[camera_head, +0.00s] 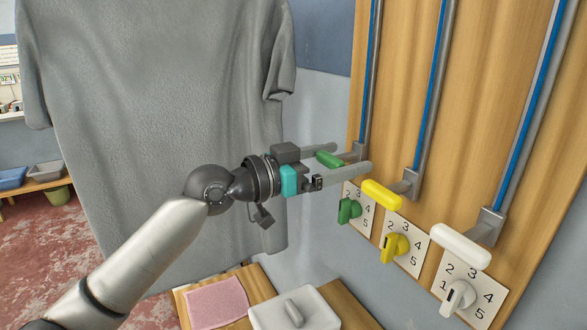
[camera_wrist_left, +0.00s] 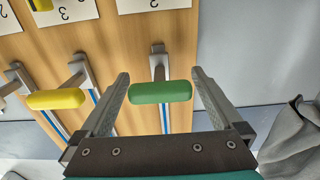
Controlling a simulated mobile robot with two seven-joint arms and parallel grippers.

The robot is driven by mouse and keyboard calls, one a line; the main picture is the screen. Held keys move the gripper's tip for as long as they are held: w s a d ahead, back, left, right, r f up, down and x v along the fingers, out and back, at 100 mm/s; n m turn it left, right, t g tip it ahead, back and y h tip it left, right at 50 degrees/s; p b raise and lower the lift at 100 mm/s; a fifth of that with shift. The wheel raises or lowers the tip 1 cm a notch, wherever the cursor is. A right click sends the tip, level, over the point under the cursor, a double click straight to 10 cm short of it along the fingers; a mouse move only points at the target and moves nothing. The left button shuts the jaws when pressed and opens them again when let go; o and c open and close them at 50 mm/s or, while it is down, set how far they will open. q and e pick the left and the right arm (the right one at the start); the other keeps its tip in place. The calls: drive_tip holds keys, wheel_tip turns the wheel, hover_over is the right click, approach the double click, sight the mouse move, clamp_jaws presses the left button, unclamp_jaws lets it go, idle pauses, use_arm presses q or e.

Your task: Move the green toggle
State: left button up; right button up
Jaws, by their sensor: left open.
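The green toggle, a rounded bar on a grey bracket (camera_wrist_left: 158,66), shows in the head view (camera_head: 328,159) at the lower end of the leftmost blue-and-grey rail. In the left wrist view the green toggle (camera_wrist_left: 160,92) lies crosswise between the two fingers. My left gripper (camera_head: 352,157) is open, with its fingers reaching either side of the toggle; it also shows in the left wrist view (camera_wrist_left: 160,78). A green dial knob (camera_head: 349,210) sits on a numbered plate below. My right gripper is not in view.
A yellow bar (camera_head: 381,195) and a white bar (camera_head: 461,246) sit on neighbouring rails to the right, above yellow (camera_head: 394,248) and white (camera_head: 458,297) dials. A grey shirt (camera_head: 150,110) hangs at left. A pink cloth (camera_head: 216,303) and white box (camera_head: 294,309) lie below.

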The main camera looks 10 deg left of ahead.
use_arm(q)
drive_tip(key=b+v, duration=0.2)
drive_tip(key=v, duration=1.1)
drive_tip(key=shift+s+a, duration=0.3)
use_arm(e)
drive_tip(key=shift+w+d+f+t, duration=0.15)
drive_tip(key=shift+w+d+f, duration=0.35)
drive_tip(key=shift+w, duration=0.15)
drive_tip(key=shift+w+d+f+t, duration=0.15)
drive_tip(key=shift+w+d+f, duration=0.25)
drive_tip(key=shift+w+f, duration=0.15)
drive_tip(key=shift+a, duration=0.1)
